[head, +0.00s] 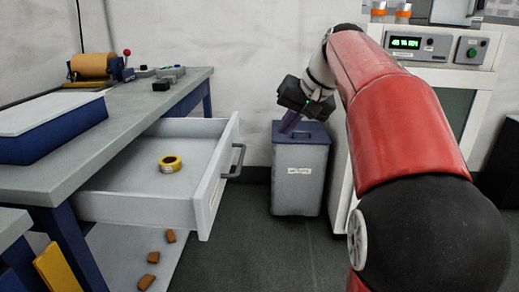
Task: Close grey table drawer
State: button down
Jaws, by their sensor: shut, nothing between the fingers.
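The grey table drawer (133,206) is pulled out to the right from under the grey table (158,103). Its front panel carries a dark handle (235,162). A yellow tape roll (170,163) lies inside the drawer. My gripper (289,124) is shut and empty, in the air to the right of the drawer handle and apart from it. In the picture it overlaps the lid of the grey bin behind.
A grey lidded bin (299,182) stands on the floor near the wall. A machine with a green display (406,43) stands at the right. Several brown blocks (152,257) lie below the drawer. A blue box (47,135) sits on the table. Floor right of the drawer is clear.

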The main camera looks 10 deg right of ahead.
jog(key=w+a+f+b, duration=0.1)
jog(key=w+a+f, duration=0.5)
jog(key=f, duration=0.2)
jog(key=shift+a+f+b, duration=0.3)
jog(key=shift+a+f, duration=0.05)
jog(key=shift+f, duration=0.05)
jog(key=shift+w, duration=0.1)
